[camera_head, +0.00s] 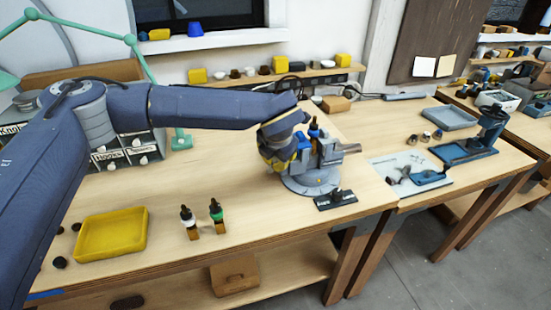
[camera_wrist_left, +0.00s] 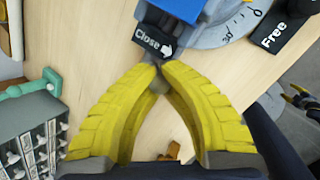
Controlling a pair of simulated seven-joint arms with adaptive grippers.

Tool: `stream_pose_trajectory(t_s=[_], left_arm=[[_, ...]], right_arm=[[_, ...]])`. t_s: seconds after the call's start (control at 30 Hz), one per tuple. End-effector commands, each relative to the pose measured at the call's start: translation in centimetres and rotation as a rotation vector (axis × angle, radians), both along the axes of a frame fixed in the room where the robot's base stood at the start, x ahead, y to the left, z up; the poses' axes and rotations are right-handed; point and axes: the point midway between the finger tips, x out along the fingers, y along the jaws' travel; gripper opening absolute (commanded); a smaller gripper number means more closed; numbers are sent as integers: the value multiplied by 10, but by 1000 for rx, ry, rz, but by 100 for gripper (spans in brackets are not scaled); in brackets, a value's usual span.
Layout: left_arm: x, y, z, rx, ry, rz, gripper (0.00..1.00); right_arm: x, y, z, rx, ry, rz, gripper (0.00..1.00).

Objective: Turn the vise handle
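The blue-grey vise (camera_head: 325,155) stands on a round grey base near the table's right front, and part of its blue body (camera_wrist_left: 180,8) shows in the left wrist view. My left gripper (camera_head: 296,146) is at the vise's left side. In the left wrist view its yellow fingers (camera_wrist_left: 158,68) meet at the tips around the small vise handle (camera_wrist_left: 157,85), just below a black "Close" label with an arrow (camera_wrist_left: 153,44). The fingers cover most of the handle. My right gripper (camera_wrist_left: 303,96) shows small at the wrist view's right edge; its opening is unclear.
A black "Free" plate (camera_head: 335,200) lies in front of the vise base. Two tools (camera_head: 202,217) stand in wooden holders to the left, beside a yellow tray (camera_head: 112,234). A labelled drawer organizer (camera_head: 128,152) stands behind. The table between tray and vise is mostly clear.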

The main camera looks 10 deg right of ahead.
Motion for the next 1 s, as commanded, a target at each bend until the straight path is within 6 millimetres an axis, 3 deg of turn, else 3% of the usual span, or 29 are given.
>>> stream_pose_trajectory(t_s=[0.4,0.73,1.0], left_arm=[[0,2,0,4,-4,5,0],[0,1,0,3,-5,3,42],[-1,0,0,2,-6,1,43]], right_arm=[[0,-1,0,0,1,0,44],[-1,0,0,0,1,0,44],[-1,-1,0,0,1,0,44]])
